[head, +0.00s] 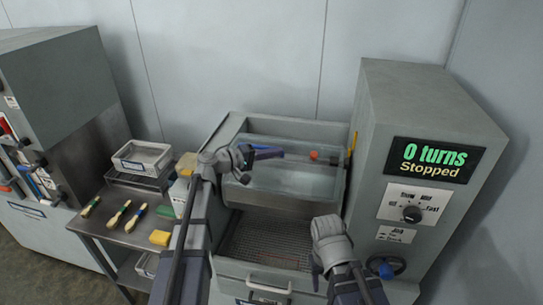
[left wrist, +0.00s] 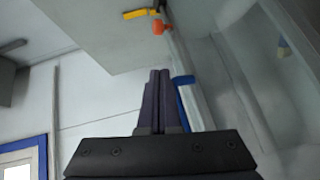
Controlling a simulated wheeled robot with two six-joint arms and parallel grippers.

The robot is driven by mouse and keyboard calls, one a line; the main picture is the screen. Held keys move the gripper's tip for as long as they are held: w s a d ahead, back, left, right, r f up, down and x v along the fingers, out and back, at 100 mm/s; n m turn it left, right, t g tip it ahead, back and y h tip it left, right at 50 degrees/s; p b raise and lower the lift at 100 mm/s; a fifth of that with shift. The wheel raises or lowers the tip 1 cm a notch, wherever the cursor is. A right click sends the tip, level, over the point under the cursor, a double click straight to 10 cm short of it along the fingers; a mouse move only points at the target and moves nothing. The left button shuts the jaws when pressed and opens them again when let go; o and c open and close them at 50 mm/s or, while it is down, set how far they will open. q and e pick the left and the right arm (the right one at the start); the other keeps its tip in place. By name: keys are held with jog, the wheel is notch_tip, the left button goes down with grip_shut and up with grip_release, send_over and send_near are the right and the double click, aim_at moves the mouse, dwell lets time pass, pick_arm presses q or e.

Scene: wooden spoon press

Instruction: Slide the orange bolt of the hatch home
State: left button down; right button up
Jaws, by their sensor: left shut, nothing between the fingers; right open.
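The orange bolt (head: 314,155) shows as a small knob at the back edge of the clear hatch (head: 295,180) of the press. In the left wrist view the bolt's orange knob (left wrist: 158,27) is ahead of the fingertips, beside a yellow part (left wrist: 140,13). My left gripper (head: 280,153) is shut and empty, pointing right over the hatch, to the left of the knob and apart from it. Its two fingers (left wrist: 158,72) lie together in the left wrist view. My right gripper (head: 316,279) is open, low in front of the press.
The control cabinet (head: 430,100) on the right reads "0 turns, Stopped" and bounds the hatch on that side. A side table (head: 105,225) on the left holds brushes, a grey bin (head: 142,158) and sponges. A mesh floor (head: 268,240) lies below the hatch.

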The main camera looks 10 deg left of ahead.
aim_at(316, 155)
pick_arm(q)
jog(key=x, duration=0.5)
jog(key=shift+w+d+b, duration=0.25)
jog(key=shift+w+b, duration=0.05)
jog(key=shift+b, duration=0.05)
jog(key=d, duration=0.3)
jog(key=shift+s+f, duration=0.25)
jog(key=shift+f, duration=0.1)
jog(key=shift+d+b, duration=0.3)
jog(key=shift+d, duration=0.2)
jog(key=shift+d, duration=0.1)
jog(key=d, duration=0.3)
jog(key=shift+s+d, duration=0.15)
jog(key=shift+d, duration=0.05)
